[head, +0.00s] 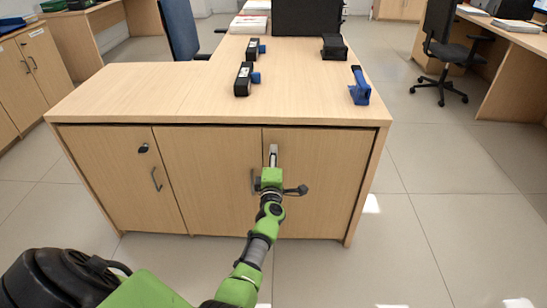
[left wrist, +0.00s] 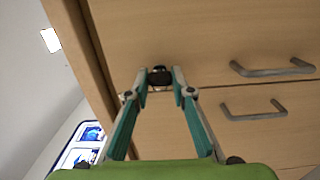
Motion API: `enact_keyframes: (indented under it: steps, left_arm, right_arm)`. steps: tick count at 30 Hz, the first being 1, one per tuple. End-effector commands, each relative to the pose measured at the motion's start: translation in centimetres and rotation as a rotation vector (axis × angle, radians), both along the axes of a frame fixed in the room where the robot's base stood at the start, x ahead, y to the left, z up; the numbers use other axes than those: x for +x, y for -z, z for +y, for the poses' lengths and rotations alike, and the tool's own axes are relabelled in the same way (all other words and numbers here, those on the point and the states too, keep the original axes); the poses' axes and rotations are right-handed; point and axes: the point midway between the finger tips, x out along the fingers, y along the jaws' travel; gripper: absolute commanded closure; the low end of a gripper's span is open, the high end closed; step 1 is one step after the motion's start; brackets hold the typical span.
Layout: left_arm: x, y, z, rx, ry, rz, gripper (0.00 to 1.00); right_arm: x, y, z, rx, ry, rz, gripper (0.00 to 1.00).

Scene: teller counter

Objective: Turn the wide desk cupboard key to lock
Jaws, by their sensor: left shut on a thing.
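The wide desk cupboard (head: 322,180) is the double-door part at the right of the wooden desk front, with two pale doors and grey bar handles. My left gripper (head: 273,150) reaches up to the top of these doors, near the seam between them. In the left wrist view, its teal fingers (left wrist: 160,80) are shut on a small dark key (left wrist: 159,74) at the door face. The two handles (left wrist: 272,68) lie to the right of the key. The fingers hide the key in the head view. I cannot tell which way it is turned. My right gripper is not in view.
A narrower door (head: 105,175) at the left has its own dark key (head: 143,148) and a handle. The desktop (head: 200,85) overhangs just above my gripper. It carries black and blue stamps (head: 243,78) and a blue tape dispenser (head: 359,86).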

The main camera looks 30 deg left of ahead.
Motion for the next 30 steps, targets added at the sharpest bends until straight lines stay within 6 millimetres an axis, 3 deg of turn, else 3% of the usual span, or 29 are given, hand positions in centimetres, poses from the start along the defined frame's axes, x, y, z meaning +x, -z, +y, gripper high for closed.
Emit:
enact_keyframes:
  steps: [17,18,19,30]
  left_arm:
    - [-0.01,0.08,0.0,-0.029,0.0,-0.016,0.99]
    - [-0.01,0.07,0.0,-0.028,0.0,-0.015,0.7]
    - [-0.01,0.07,0.0,-0.028,0.0,-0.015,0.62]
    - [-0.01,0.04,0.01,-0.026,0.0,-0.015,0.61]
  right_arm:
    - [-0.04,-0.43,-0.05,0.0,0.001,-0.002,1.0]
    - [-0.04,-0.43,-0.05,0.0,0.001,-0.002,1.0]
    - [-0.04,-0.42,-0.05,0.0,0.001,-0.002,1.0]
    - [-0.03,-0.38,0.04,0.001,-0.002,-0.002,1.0]
